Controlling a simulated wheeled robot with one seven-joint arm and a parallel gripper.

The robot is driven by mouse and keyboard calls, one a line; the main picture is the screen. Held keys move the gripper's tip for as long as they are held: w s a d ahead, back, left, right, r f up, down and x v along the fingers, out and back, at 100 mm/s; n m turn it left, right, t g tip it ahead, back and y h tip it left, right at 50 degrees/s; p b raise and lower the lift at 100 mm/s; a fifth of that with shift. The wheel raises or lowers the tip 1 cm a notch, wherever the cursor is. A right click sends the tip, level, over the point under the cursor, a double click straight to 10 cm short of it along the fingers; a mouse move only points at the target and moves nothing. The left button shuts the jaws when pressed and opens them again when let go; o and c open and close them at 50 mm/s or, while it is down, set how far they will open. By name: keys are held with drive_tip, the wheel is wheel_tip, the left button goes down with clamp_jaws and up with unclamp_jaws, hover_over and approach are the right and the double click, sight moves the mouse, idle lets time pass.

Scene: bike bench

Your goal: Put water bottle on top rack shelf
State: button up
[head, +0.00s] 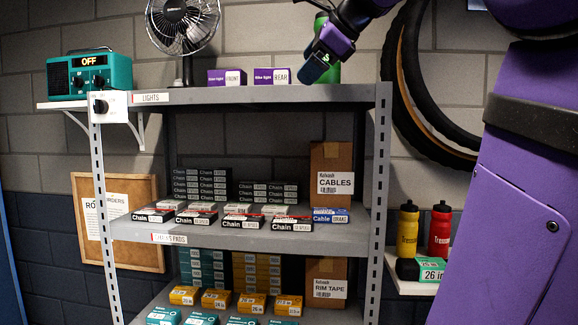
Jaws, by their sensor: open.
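A green water bottle (334,72) is upright at the right part of the top rack shelf (350,94), and its base appears to rest on it. My gripper (314,70) is open, in front of the bottle, and hides much of its middle. I cannot tell whether the fingers touch it. A yellow water bottle (407,232) and a red water bottle (440,232) stand on a small side shelf (410,287) at the lower right.
Two purple bike light boxes (272,76) stand left of the green bottle. A fan (183,28) and a teal radio (88,75) are farther left. Boxes fill the lower shelves. Black tyres (405,90) hang at right. A green-and-black box (420,269) lies before the bottles.

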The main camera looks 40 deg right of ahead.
drive_tip(key=s+a+f+n+g, duration=0.2)
drive_tip(key=s+a+f+n, duration=0.2)
drive_tip(key=f+n, duration=0.4)
drive_tip(key=s+a+f+n+g, duration=0.1)
drive_tip(key=s+a+f+n, duration=0.3)
drive_tip(key=f, duration=1)
drive_tip(key=s+a+f+n+g, duration=0.2)
drive_tip(key=s+a+f+n, duration=0.2)
drive_tip(key=a+f+n, duration=0.5)
wheel_tip(320, 180, down, 2)
drive_tip(key=n, duration=0.4)
drive_tip(key=shift+s+a+f+n+g+h, duration=0.2)
drive_tip(key=shift+n+g+h, duration=0.1)
drive_tip(key=shift+n+h, duration=0.1)
